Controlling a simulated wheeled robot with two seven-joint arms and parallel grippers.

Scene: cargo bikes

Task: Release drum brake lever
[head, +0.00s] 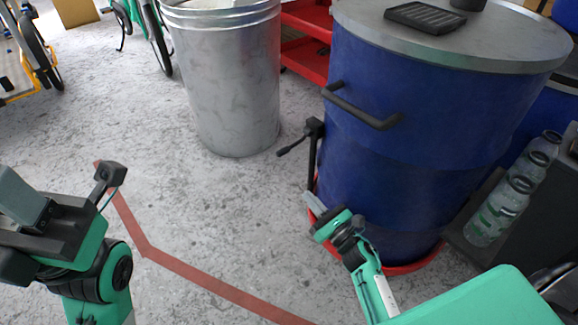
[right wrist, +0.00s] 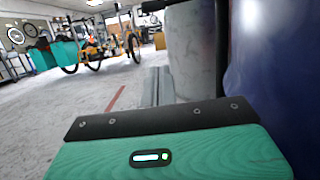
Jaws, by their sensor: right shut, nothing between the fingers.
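A blue drum (head: 400,150) with a grey lid stands on a red round base (head: 410,268). A black lever (head: 293,145) sticks out to the left from the top of a dark upright post (head: 313,160) at the drum's left side. My right gripper (head: 312,203) is low in front of the drum's left side, below the lever and apart from it. Its grey fingers are together and empty, as the right wrist view also shows (right wrist: 158,87). The lever cannot be made out in the right wrist view.
A metal bin (head: 228,85) stands behind and left of the drum. A black handle (head: 362,108) juts from the drum. Bottles (head: 500,210) stand at the right. A red line (head: 190,278) crosses the open floor. Bikes (head: 35,45) are at the back left.

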